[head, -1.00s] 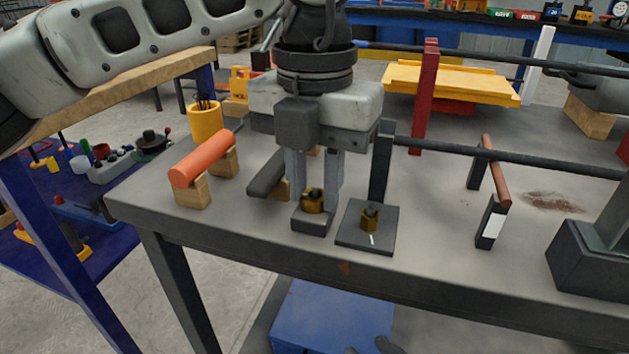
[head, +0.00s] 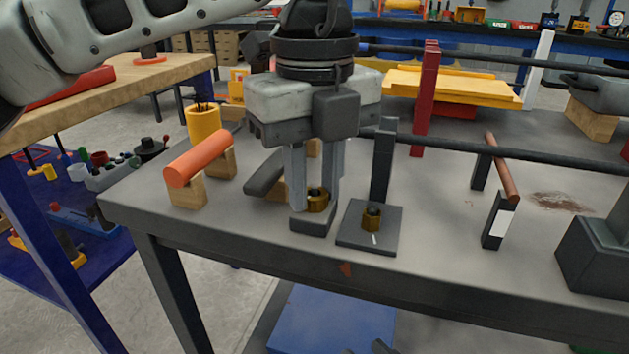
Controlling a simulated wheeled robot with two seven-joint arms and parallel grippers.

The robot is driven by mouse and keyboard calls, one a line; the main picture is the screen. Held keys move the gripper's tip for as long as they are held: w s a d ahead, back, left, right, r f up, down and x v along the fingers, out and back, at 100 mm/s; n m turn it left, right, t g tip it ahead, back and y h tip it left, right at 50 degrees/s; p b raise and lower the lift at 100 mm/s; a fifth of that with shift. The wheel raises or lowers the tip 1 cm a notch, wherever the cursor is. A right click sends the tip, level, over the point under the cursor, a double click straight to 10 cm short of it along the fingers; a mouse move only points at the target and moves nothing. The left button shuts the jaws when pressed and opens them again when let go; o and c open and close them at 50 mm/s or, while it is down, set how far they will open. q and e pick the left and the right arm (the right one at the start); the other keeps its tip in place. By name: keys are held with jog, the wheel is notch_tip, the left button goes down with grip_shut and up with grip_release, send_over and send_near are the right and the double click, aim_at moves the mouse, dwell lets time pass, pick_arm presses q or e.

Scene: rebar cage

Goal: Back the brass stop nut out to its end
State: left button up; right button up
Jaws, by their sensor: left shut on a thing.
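My left gripper (head: 315,197) points straight down at the bench, its two fingers on either side of a brass nut (head: 318,201). It is shut on this nut, which sits on a small dark block (head: 312,221); the fingers partly hide it. A second brass nut (head: 372,218) sits on a square dark plate (head: 360,238) just to the right, with a white mark on the plate in front of it. My right gripper is not in view.
An orange cylinder (head: 197,158) on wooden blocks and a yellow cup (head: 203,123) stand to the left on the grey bench (head: 430,215). A dark upright (head: 383,165) stands close behind the plate. A copper-coloured rod (head: 503,168) on stands lies to the right.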

pick_arm(q)
jog(key=shift+n, duration=1.1)
jog(key=shift+n+b, duration=0.35)
jog(key=shift+n, duration=0.25)
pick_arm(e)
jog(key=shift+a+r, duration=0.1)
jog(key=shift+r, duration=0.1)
pick_arm(q)
jog(key=shift+r, duration=0.1)
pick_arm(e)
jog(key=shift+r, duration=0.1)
pick_arm(q)
jog(key=o, duration=1)
